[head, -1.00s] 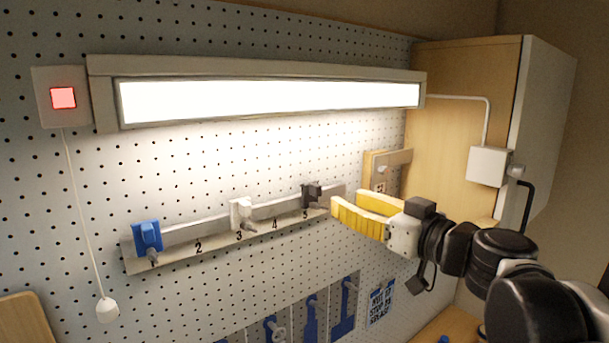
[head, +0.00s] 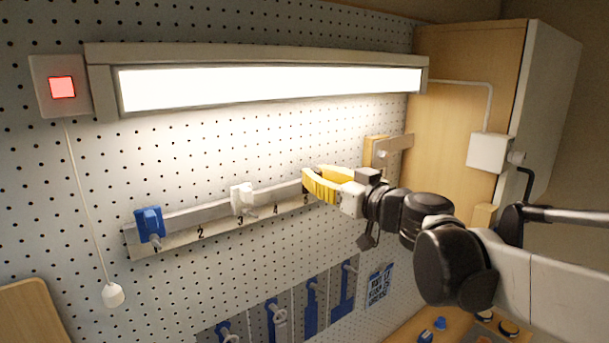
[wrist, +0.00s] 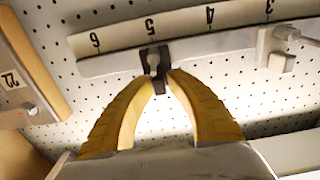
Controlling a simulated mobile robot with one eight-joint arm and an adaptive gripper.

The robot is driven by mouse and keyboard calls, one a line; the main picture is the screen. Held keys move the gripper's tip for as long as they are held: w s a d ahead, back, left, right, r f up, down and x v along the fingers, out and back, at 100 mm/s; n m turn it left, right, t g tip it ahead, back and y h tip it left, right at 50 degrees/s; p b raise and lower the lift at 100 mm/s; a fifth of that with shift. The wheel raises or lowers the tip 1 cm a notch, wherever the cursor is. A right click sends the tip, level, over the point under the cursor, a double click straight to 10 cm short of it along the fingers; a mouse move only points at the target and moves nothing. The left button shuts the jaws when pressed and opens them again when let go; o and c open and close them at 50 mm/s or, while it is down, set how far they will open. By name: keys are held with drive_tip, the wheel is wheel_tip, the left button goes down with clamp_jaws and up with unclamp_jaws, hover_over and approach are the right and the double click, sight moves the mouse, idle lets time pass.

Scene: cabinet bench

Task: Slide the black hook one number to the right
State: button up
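The black hook (wrist: 153,57) sits on the rail (wrist: 108,39) by number 5 in the wrist view, where the numbers appear upside down. My gripper (wrist: 161,77) has yellow fingers, their tips drawn close together on either side of the hook's protruding part. It appears shut on the hook. In the head view, my gripper (head: 311,173) is at the rail's right end and hides the hook. A white hook (head: 242,199) is at number 3 and a blue hook (head: 149,225) is at the left end. Number 6 shows in the wrist view, with no hook by it.
A lit lamp (head: 270,85) runs above the rail. A wooden block with a grey plate (head: 394,147) is just right of the rail's end. A wooden cabinet (head: 465,105) stands at right. Blue tool holders (head: 311,305) hang below.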

clamp_jaws()
drive_tip(key=w+d, duration=0.1)
drive_tip(key=d, duration=0.1)
drive_tip(key=w+d+b, duration=0.1)
drive_tip(key=w+d, duration=0.2)
drive_tip(key=d, duration=0.2)
drive_tip(key=shift+w+b, duration=0.3)
drive_tip(key=shift+w, duration=0.05)
drive_tip(key=shift+a+r, duration=0.1)
drive_tip(key=o, duration=0.6)
unclamp_jaws()
drive_tip(key=shift+c, duration=0.2)
drive_tip(key=shift+w+d, duration=0.1)
drive_tip(key=shift+d, duration=0.1)
